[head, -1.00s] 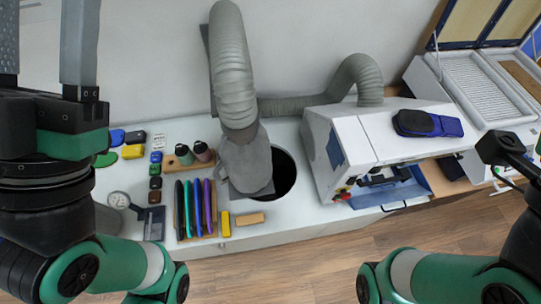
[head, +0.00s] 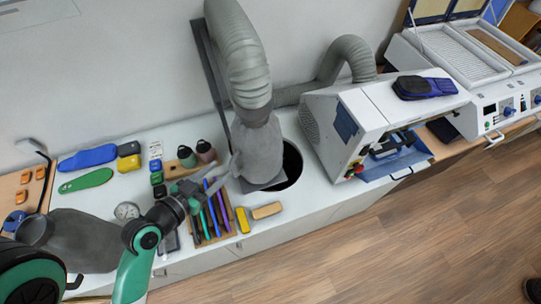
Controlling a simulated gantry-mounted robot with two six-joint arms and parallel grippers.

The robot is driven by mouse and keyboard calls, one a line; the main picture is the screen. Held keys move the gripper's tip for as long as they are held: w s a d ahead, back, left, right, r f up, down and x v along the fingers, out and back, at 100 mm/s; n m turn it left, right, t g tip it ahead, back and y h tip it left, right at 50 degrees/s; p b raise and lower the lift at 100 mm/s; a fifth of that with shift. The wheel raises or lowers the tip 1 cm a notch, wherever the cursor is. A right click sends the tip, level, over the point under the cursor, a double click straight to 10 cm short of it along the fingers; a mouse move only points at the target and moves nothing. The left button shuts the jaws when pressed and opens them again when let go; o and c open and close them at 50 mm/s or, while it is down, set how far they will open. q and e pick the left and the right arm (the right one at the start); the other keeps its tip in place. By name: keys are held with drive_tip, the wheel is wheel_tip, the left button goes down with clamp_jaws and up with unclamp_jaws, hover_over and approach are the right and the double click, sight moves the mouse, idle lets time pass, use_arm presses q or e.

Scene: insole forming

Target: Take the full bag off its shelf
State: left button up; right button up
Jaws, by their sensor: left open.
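A grey cloth-like bag (head: 257,146) hangs at the lower end of a thick ribbed hose (head: 236,55). Its bottom is at a flat grey plate (head: 262,184) beside a dark round opening (head: 292,163) in the white bench. How full it is cannot be told. My left gripper (head: 214,181) is open and empty, left of the bag and apart from it, above the rack of coloured tools. My right gripper is out of view.
Coloured-handled tools (head: 221,212) stand in a wooden rack below my gripper, with two bottles (head: 206,151) behind. A yellow block (head: 242,220) and a wooden-topped brush (head: 266,211) lie in front. A white machine (head: 352,115) stands right of the opening.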

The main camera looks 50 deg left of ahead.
use_arm(q)
drive_tip(key=s+f, duration=0.2)
drive_tip(key=n+p, duration=0.1)
approach(237, 152)
drive_tip(key=w+f, duration=0.2)
drive_tip(key=w, duration=0.1)
drive_tip(key=shift+w+a+r+g+y+p, duration=0.15)
drive_tip(key=shift+w+a+g+y+p, duration=0.15)
drive_tip(key=shift+a+y, duration=0.15)
drive_tip(key=x, duration=0.4)
drive_tip(key=shift+w+a+p, duration=0.1)
drive_tip(key=shift+p, duration=0.2)
clamp_jaws()
drive_tip(key=shift+r, duration=0.15)
idle(0.6)
